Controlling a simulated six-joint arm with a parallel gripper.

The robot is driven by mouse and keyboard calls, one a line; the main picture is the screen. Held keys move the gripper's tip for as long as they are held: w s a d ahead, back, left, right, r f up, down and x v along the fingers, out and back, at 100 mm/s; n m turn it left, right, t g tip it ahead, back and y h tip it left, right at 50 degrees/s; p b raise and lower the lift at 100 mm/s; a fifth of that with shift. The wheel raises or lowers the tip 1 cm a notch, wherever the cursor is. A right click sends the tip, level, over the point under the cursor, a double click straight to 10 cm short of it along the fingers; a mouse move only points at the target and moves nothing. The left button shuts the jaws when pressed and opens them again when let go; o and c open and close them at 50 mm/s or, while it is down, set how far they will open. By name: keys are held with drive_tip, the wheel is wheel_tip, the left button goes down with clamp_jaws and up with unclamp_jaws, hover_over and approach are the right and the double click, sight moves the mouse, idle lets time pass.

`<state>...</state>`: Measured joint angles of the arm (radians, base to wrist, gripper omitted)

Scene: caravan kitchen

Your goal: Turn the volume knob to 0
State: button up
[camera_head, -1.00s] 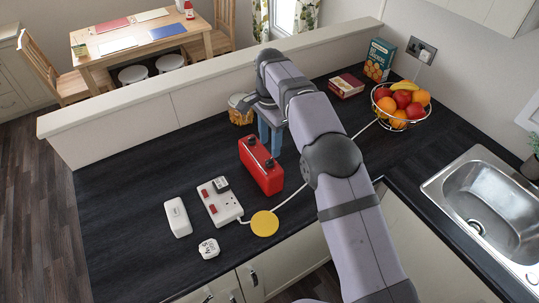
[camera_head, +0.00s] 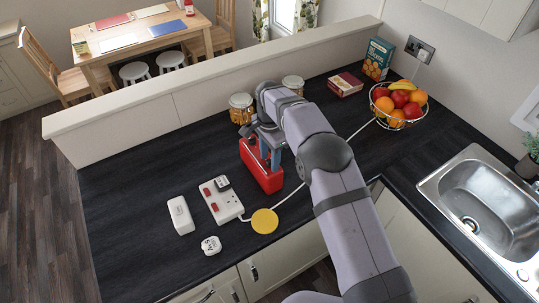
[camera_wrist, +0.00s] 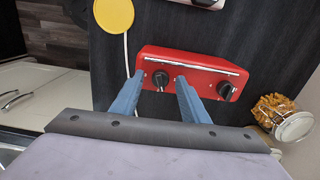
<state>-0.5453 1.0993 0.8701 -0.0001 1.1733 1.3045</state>
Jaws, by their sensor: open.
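The red radio (camera_head: 262,178) stands on the dark worktop, and its red case also shows in the wrist view (camera_wrist: 200,62). Two black knobs sit on one face of it: one on the left (camera_wrist: 160,78) and one on the right (camera_wrist: 225,90) in the wrist view. No label is readable, so I cannot tell which is the volume knob. My gripper (camera_wrist: 159,80) is open, with its blue fingers on either side of the left knob; contact cannot be told. In the head view my gripper (camera_head: 270,150) is over the radio and partly hides its knobs.
A yellow disc (camera_head: 264,221), a white socket strip (camera_head: 222,203) with its cable, a white box (camera_head: 180,215) and a white plug (camera_head: 211,245) lie near the radio. A jar (camera_head: 241,108) stands behind it. The worktop's left part is clear.

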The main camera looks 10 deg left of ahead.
clamp_jaws()
